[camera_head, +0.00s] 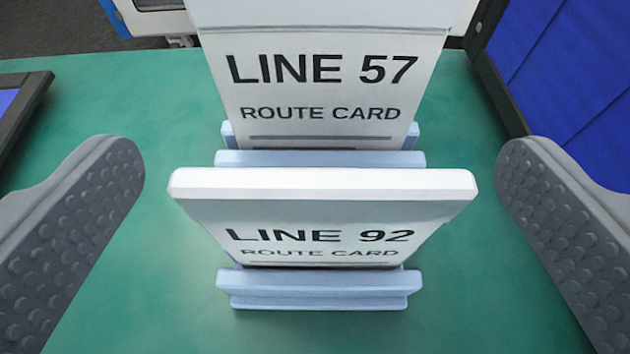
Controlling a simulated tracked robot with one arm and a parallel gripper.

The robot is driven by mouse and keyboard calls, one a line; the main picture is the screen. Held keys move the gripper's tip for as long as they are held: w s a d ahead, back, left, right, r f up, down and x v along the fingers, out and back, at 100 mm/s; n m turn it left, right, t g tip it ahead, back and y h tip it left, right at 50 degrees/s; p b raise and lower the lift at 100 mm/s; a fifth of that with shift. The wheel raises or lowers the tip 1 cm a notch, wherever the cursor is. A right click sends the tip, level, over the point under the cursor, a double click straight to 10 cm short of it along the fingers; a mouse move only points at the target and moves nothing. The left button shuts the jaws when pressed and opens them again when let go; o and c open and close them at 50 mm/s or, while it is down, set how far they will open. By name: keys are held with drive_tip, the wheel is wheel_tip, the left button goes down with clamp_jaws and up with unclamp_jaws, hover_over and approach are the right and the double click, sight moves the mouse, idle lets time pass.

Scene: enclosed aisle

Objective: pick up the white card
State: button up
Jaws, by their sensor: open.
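Two white cards stand upright in light blue holders on a green surface. The nearer white card (323,213) reads "LINE 92 ROUTE CARD", and its thick top edge faces me. It stands in the near holder (319,286). The farther white card (320,90) reads "LINE 57 ROUTE CARD" and stands in the far holder (320,158). My gripper (320,180) is open, with a grey studded finger on each side. The LINE 92 card lies between the fingers in the picture, with a gap on both sides. Neither finger touches a card.
The green surface (480,285) is bare around the holders. A blue panel with a dark frame (565,75) stands at the right, close behind the right finger. A dark-framed edge (25,110) shows at the left. A white and blue object (150,18) is at the back left.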

drive_tip(key=shift+x, duration=0.85)
drive_tip(key=shift+f, duration=0.1)
drive_tip(key=shift+c, duration=0.4)
drive_tip(key=c, duration=1)
